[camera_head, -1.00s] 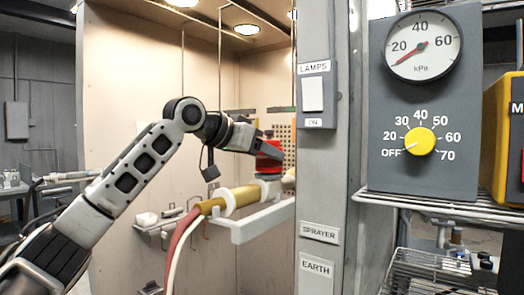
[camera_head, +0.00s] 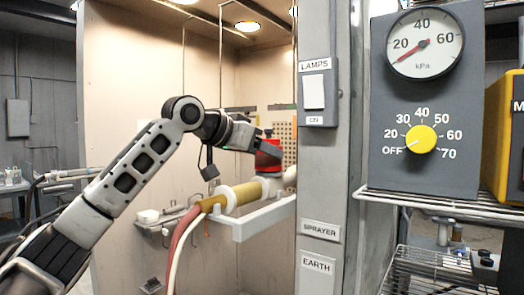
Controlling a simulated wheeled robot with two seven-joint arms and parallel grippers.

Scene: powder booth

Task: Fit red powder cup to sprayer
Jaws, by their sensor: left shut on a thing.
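My left gripper (camera_head: 266,143) is shut on the red powder cup (camera_head: 267,160), which is upright. The cup sits directly above the white fitting at the front of the sprayer (camera_head: 241,194). Whether it is fully seated there cannot be told. The sprayer has a yellow-tan body, with a red hose and a white hose running down from its rear, and rests on a white bracket (camera_head: 262,221). The grey post hides the sprayer's right end. My right gripper does not show.
A grey post (camera_head: 322,180) with a lamp switch (camera_head: 315,93) stands close to the right of the cup. A gauge panel (camera_head: 424,160) with a yellow knob (camera_head: 421,139) sits on a wire shelf. Small hooks and fittings (camera_head: 165,224) lie left below the sprayer.

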